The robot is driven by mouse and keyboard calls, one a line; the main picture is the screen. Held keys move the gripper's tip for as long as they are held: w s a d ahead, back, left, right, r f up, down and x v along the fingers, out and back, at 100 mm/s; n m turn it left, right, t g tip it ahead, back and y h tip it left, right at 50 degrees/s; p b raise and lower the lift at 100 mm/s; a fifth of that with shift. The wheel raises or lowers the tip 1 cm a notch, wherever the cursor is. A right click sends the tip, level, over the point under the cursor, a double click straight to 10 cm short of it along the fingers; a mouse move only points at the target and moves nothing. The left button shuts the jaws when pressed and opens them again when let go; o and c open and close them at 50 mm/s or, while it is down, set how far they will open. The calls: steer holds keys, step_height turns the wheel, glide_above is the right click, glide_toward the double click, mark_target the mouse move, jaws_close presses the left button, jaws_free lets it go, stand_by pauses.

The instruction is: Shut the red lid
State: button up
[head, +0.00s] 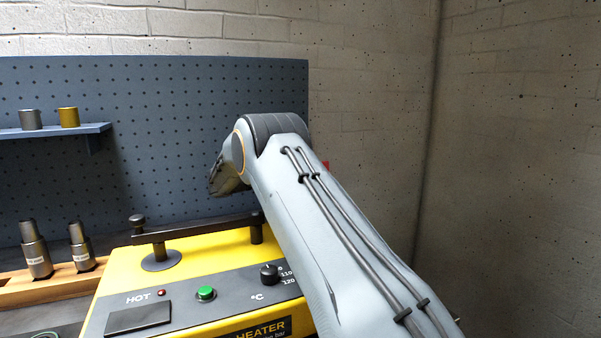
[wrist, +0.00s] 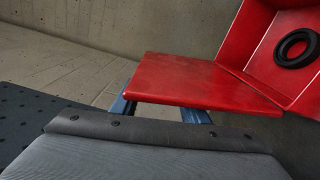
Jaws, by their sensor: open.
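A red box with a flat red panel fills the upper right of the wrist view. The panel, apparently the red lid (wrist: 195,80), stands open, out from the box body (wrist: 257,48). In the head view only a small red patch (head: 325,165) shows past my arm; I cannot tell which part it is. My gripper (wrist: 160,113) is open, its two blue fingers apart below the lid's near edge. Their tips are partly hidden by the lid, and I cannot tell whether they touch it.
A black ring (wrist: 297,48) rests against the red box's inner face. A yellow heater (head: 205,250) with a dark crossbar (head: 200,229) stands beside my arm. Metal tools (head: 36,255) stand in a wooden rack at left. A pegboard (head: 150,150) carries a small shelf (head: 60,131).

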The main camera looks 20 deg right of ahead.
steer(key=shift+d, duration=0.2)
jaws_close()
stand_by(0.3)
